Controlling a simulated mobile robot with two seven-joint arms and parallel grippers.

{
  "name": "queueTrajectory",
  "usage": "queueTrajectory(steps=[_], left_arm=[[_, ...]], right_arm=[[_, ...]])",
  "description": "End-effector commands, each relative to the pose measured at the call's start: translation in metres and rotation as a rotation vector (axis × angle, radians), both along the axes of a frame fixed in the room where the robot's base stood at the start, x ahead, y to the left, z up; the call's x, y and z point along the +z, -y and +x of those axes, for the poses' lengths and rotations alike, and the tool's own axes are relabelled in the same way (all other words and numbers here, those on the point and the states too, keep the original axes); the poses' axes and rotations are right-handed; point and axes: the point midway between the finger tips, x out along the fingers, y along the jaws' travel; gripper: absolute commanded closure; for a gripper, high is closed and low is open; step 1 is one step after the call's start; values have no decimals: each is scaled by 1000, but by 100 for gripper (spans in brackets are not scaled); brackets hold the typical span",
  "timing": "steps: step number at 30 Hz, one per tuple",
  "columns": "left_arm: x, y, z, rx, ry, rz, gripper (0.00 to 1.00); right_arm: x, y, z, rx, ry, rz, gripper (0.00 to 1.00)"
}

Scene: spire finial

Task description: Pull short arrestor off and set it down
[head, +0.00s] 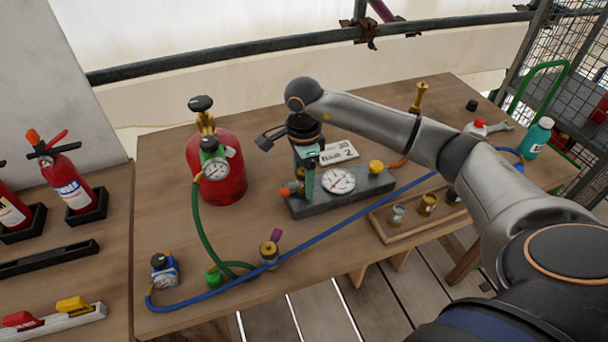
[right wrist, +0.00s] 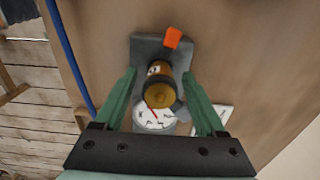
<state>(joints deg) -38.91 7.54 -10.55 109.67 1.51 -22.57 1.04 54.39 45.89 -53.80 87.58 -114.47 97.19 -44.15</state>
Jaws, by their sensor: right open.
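My right gripper (head: 304,176) points down over a grey test block (head: 358,194) on the table. In the right wrist view its green fingers (right wrist: 158,76) are open, on either side of a brass-ended cylinder (right wrist: 159,94) with a dark body, apparently the short arrestor. It stands on the block beside the white dial gauge (right wrist: 153,118), which also shows in the head view (head: 338,181). Contact with the fingers cannot be told. In the head view the gripper hides most of the cylinder. An orange part (right wrist: 172,38) sits at the block's end. My left gripper is not visible.
A red cylinder (head: 228,178) stands left of the block. A blue hose (head: 345,228) crosses in front. A wooden tray (head: 396,234) with small fittings lies front right. A printed card (head: 338,153) lies behind the block.

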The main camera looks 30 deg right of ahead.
Motion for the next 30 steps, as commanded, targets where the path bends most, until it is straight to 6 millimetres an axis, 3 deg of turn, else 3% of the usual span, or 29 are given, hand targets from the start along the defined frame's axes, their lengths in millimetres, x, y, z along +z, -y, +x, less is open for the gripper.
queueTrajectory(steps=[14, 30], left_arm=[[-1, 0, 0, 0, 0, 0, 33], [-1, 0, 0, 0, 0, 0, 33]], right_arm=[[0, 0, 0, 0, 0, 0, 29], [0, 0, 0, 0, -1, -1, 89]])
